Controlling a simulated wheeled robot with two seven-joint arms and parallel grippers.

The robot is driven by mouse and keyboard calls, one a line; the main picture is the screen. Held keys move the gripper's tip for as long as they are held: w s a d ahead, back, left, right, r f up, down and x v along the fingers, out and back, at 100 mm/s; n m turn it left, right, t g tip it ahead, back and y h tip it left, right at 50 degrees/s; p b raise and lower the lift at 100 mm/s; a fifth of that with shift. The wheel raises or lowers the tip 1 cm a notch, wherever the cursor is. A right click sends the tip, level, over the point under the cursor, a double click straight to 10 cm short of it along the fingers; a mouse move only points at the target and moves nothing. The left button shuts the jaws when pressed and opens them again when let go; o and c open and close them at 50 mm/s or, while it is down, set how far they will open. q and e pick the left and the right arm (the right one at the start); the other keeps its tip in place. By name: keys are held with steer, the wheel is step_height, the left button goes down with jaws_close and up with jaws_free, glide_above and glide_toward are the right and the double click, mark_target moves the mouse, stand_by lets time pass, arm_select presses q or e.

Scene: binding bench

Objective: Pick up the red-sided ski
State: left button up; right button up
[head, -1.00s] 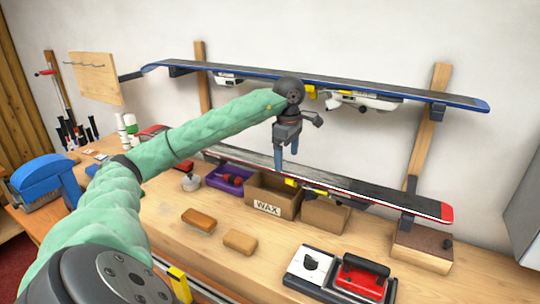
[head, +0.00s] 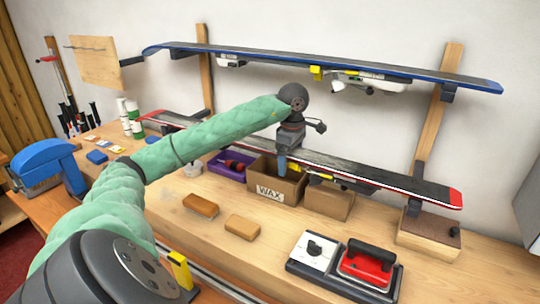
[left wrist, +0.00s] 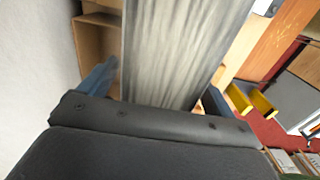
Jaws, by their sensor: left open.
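The red-sided ski (head: 385,177) lies on the lower pair of wall brackets, dark on top with a red edge and red tip. My left gripper (head: 283,163) is at the middle of this ski, pointing down, with its fingers open. In the left wrist view, the ski's grey streaked surface (left wrist: 175,50) runs between the two blue fingers of the left gripper (left wrist: 155,90), with one finger on each side. I cannot tell whether either finger touches it. My left arm hides part of the ski in the head view. My right gripper is not in view.
A blue-edged ski (head: 330,72) rests on the upper brackets above my gripper. Below the red-sided ski stand a WAX box (head: 270,193), a second cardboard box (head: 328,203) and a purple tray (head: 226,170).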

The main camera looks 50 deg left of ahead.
arm_select(q)
steer(key=shift+f, duration=0.15)
steer(key=c, duration=1)
steer(key=shift+c, duration=0.8)
steer(key=shift+r, duration=0.2)
